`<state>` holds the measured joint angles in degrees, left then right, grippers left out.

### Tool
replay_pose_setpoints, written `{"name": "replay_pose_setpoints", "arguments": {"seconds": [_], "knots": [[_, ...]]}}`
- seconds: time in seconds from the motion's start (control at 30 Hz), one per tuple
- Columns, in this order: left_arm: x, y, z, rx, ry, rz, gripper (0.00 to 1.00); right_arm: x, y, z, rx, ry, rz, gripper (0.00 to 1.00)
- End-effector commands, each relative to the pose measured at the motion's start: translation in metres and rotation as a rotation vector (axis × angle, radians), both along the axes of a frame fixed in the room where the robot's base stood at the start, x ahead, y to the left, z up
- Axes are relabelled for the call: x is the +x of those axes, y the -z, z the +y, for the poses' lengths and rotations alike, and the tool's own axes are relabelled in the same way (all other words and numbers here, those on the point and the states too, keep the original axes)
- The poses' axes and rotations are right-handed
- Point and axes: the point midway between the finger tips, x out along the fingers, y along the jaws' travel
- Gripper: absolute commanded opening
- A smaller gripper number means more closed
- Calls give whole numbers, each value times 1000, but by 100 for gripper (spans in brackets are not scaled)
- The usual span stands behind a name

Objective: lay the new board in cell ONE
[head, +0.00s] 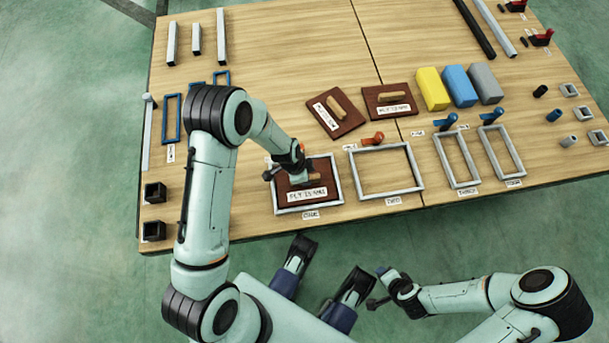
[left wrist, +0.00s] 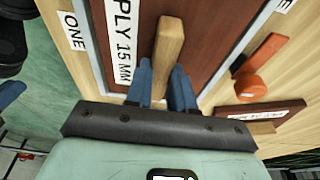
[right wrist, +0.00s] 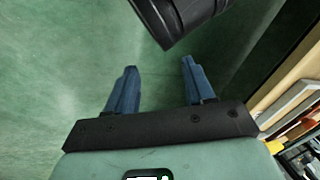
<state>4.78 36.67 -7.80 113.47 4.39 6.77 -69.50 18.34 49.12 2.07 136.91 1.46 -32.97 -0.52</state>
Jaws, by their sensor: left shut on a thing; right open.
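The dark red-brown board labelled PLY 15 MM (head: 323,188) is within the outline of the pale grey frame of cell ONE (head: 341,190). Whether it rests flat on the table or hangs slightly above, I cannot tell. My left gripper (head: 302,175) is over it, shut on its wooden handle (left wrist: 167,50). The blue fingers stand on either side of the handle in the left wrist view (left wrist: 165,85). The board's far side is partly hidden by the gripper. My right gripper (right wrist: 158,75) is open and empty, off the table's front edge.
Empty frame TWO (head: 386,169) is right of cell ONE, with an orange-handled clamp (head: 372,139) behind it. Two more dark boards lie farther back, one tilted (head: 348,108) and one straighter (head: 389,101). Yellow, blue and grey blocks (head: 432,89) stand to the right.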

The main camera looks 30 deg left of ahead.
Motion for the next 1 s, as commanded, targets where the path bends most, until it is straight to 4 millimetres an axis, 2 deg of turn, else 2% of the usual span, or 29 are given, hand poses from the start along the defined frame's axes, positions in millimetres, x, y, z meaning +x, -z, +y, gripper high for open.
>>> {"name": "replay_pose_setpoints", "arguments": {"seconds": [0.1, 0.13, 0.2, 0.57, 0.67, 1.0], "knots": [[0, 3, 0, 0, 1, 0, 0, 2, 2, -1, -4, 2, -6, 53], [0, 2, 0, 0, 1, 1, 33, 2, 2, -1, -3, 2, -6, 53], [0, 2, 0, 0, 1, 1, 48, 2, 2, -1, -2, 2, -5, 53], [0, -3, 0, 0, 0, 0, 48, -1, -2, 1, 1, -1, 3, 53], [-2, -17, 3, 1, 0, -2, 48, -7, -6, 3, 9, -7, 16, 53], [-13, -87, 16, 0, -1, -4, 48, -39, -30, 20, 50, -42, 100, 53]]}}
